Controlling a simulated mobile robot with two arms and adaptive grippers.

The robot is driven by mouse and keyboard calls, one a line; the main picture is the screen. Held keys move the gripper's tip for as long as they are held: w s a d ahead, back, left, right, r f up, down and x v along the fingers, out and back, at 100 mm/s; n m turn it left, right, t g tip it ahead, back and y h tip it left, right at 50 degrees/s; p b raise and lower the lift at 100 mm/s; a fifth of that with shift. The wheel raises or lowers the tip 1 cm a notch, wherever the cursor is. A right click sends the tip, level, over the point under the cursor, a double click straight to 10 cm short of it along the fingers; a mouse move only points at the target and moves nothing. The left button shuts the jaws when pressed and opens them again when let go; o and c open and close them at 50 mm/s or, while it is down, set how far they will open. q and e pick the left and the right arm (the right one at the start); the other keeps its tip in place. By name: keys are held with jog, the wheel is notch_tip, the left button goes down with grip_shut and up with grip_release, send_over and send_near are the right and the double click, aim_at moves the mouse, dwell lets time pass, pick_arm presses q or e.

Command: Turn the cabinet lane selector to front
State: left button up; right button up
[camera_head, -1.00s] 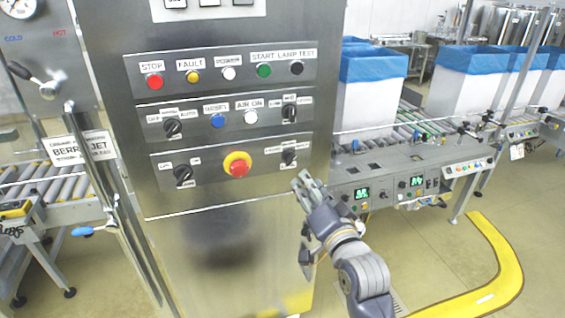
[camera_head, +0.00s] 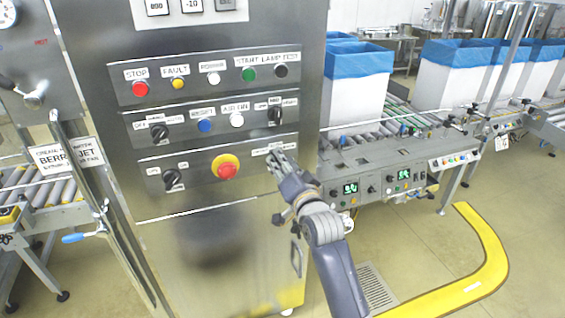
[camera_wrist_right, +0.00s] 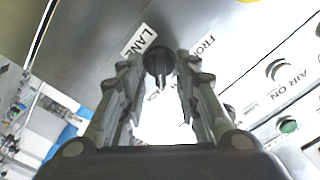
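The lane selector (camera_wrist_right: 158,61) is a dark round knob with a pointer on the steel cabinet (camera_head: 235,230). In the right wrist view it sits beside a "LANE" label (camera_wrist_right: 139,40) and a "FRONT" label (camera_wrist_right: 203,46). Its pointer faces down in that picture, near a partly hidden label. My right gripper (camera_head: 274,155) is at the right end of the lowest panel row and hides the knob in the head view. In the wrist view its open fingers (camera_wrist_right: 160,68) stand on either side of the knob; I cannot tell whether they touch it. My left gripper is not in view.
A red emergency button (camera_head: 227,170) on a yellow ring sits left of the right gripper, with another dark selector (camera_head: 172,180) farther left. A dark selector (camera_head: 275,115) is just above. A conveyor (camera_head: 400,160) with blue-lined boxes (camera_head: 357,85) stands right.

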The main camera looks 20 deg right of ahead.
grip_shut()
jog(key=shift+n, duration=0.3)
jog(key=n+p, duration=0.2)
jog(key=n, duration=0.3)
jog(key=n+p, duration=0.2)
jog(key=n, duration=0.4)
jog(key=n+p, duration=0.2)
jog(key=n, duration=0.4)
jog(key=shift+a, duration=0.4)
jog(key=shift+n, duration=0.3)
